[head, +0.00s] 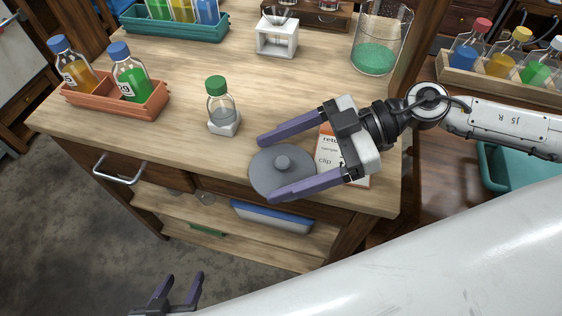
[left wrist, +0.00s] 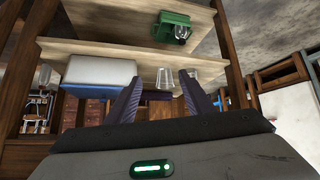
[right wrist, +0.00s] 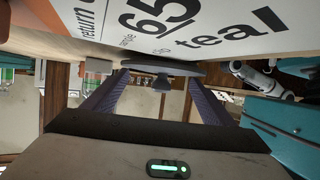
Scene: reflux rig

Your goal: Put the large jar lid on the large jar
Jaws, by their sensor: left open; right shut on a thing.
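The large jar lid (head: 270,174) is a grey disc with a round knob on top. My right gripper (head: 281,168) is shut on it, with the fingers on opposite sides of the rim. The lid is at the table's front edge; its height above the wood is hard to tell. It shows nearly edge-on in the right wrist view (right wrist: 180,68). A large clear glass jar (head: 377,47) with green granules, likely the large jar, stands at the back right. My left gripper (head: 177,279) is open and empty, low in front of the table; it also shows in the left wrist view (left wrist: 160,88).
A printed card or box (head: 328,145) lies under my right gripper. An orange rack (head: 118,99) with bottles is at left, a white stand (head: 277,39) at the back. The table between lid and jar is largely clear.

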